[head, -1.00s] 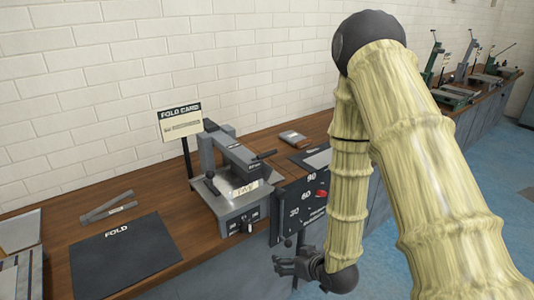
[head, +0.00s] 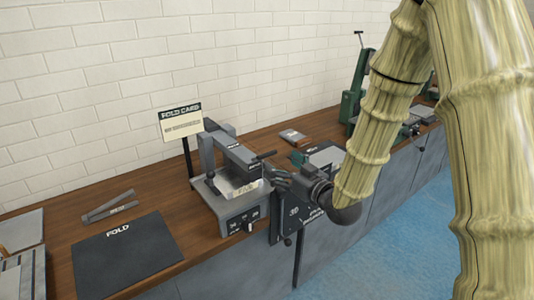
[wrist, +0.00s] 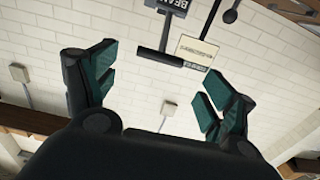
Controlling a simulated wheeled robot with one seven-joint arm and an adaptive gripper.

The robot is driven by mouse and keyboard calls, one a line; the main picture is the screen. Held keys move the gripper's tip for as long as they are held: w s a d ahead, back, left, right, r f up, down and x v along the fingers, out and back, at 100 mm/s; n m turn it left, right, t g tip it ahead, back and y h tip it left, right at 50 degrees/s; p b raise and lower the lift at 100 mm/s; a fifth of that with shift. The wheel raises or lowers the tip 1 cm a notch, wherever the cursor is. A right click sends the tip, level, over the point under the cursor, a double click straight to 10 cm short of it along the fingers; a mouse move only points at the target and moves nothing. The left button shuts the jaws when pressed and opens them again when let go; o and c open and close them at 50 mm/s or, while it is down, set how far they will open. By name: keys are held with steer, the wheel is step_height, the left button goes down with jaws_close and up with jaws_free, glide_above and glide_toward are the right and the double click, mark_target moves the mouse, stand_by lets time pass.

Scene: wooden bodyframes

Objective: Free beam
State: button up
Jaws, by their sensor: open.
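The grey press (head: 232,200) stands on the wooden bench, with its dark beam (head: 232,152) reaching out over a plate with a pale piece on it. A short dark handle (head: 266,154) sticks out at the beam's end. My gripper (head: 281,178) is just right of the press and slightly below this handle; contact is hard to tell in the head view. In the wrist view my gripper (wrist: 157,86) has its fingers spread with only wall between them. A plate lettered "BEA…" (wrist: 168,5) and a dark bar (wrist: 160,57) show beyond the fingertips, apart from them.
A "FOLD CARD" sign (head: 181,124) stands behind the press. A dark "FOLD" mat (head: 122,250) and grey strips (head: 110,206) lie at left. A dial panel (head: 290,218), partly hidden by my gripper, hangs at the bench front. A green machine (head: 352,95) stands further right.

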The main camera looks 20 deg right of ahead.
mark_target(268, 155)
steer(key=p+x, duration=0.1)
steer(key=x, duration=0.6)
steer(key=shift+w+a, duration=0.1)
steer(key=shift+w, duration=0.15)
